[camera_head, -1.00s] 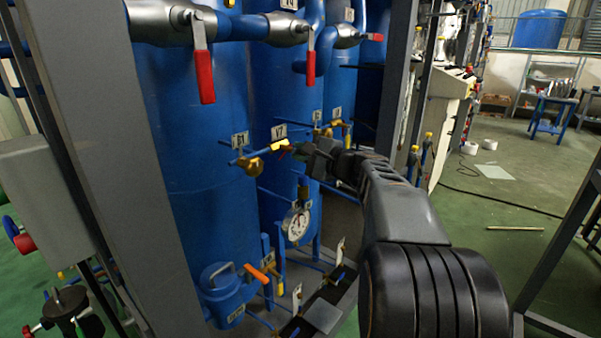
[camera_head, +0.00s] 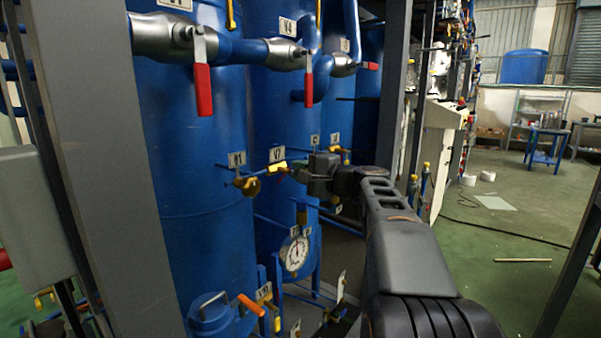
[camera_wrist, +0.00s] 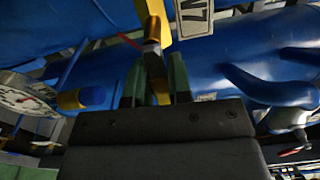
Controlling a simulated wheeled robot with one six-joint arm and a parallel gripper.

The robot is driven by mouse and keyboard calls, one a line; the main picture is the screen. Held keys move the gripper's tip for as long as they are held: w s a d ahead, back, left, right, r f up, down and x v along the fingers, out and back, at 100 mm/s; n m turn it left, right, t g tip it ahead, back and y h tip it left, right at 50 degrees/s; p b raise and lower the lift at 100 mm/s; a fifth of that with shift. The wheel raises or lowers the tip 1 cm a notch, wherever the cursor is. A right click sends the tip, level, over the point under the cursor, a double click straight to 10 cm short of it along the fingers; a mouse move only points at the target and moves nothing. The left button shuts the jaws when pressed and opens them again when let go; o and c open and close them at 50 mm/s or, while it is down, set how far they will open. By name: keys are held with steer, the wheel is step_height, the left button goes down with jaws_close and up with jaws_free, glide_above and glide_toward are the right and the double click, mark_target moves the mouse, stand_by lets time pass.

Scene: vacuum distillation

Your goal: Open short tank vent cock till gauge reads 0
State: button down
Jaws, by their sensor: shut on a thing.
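A small cock with a yellow handle (camera_head: 275,167) sits on a thin blue pipe by a V7 tag (camera_head: 276,154), in front of the blue tanks. My gripper (camera_head: 291,172) is at this cock from the right. In the wrist view its green fingers (camera_wrist: 158,82) are shut on the cock's yellow handle (camera_wrist: 155,62), with the V7 tag (camera_wrist: 193,18) beside it. The fingers hide part of the handle, so its exact angle cannot be told. A round white gauge (camera_head: 295,253) stands below; it also shows in the wrist view (camera_wrist: 24,97). Its reading is too small to tell.
Another brass cock (camera_head: 247,186) with a tag is just left of my gripper. Red-handled valves (camera_head: 203,90) hang above on thick pipes. A grey frame post (camera_head: 105,150) stands at left. An orange-handled valve (camera_head: 251,305) is low in front. Open green floor (camera_head: 500,240) lies at right.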

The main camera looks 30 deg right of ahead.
steer(key=c, duration=1)
jaws_free()
steer(key=shift+c, duration=0.2)
steer(key=v, duration=1.3)
steer(key=shift+s, duration=0.4)
